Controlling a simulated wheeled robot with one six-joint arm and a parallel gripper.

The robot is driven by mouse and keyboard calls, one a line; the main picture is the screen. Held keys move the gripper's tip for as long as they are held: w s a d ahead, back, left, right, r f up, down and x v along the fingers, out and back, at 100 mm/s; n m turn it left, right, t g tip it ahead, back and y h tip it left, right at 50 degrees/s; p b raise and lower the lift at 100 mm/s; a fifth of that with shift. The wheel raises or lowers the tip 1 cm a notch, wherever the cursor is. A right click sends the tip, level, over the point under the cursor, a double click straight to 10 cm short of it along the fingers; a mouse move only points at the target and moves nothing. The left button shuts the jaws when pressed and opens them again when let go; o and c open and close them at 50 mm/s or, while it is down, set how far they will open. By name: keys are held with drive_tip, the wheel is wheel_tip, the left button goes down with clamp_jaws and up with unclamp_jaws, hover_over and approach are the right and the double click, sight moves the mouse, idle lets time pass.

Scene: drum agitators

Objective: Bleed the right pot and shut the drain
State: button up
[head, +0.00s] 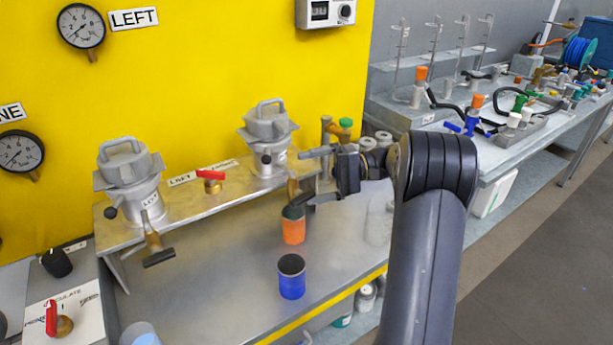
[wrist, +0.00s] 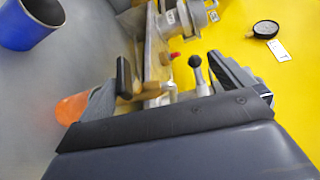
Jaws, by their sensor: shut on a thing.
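The right pot (head: 268,132), a grey metal vessel with a clamped lid, stands on the raised metal shelf. Its brass drain (head: 292,187) hangs at the front, partly hidden by my gripper (head: 307,178). A blue cup (head: 291,280) stands nearer the front, and also in the wrist view (wrist: 28,25).
The left pot (head: 130,180) has its own drain with a black T-handle (head: 158,257). A red-handled valve (head: 212,180) sits between the pots. A green-topped brass valve (head: 345,127) stands behind my gripper. Free bench surface (head: 210,290) lies left of the cups.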

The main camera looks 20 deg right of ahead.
drive_tip(key=shift+s+d+r, duration=0.2)
drive_tip(key=shift+d+r, duration=0.3)
drive_tip(key=shift+d, duration=0.05)
drive_tip(key=shift+s+d+r, duration=0.2)
drive_tip(key=shift+d+r, duration=0.3)
drive_tip(key=c, duration=1.1)
drive_tip(key=shift+o, duration=0.2)
drive_tip(key=d+p, duration=0.6)
drive_tip(key=d, duration=0.1)
drive_tip(key=shift+s+r, duration=0.15)
drive_tip(key=shift+s, duration=0.05)
drive_tip(key=d+p, duration=0.1)
drive_tip(key=p, duration=0.3)
drive_tip(key=shift+s+d, duration=0.1)
drive_tip(key=shift+d, duration=0.25)
drive_tip(key=shift+d+p, duration=0.15)
drive_tip(key=shift+p, duration=0.3)
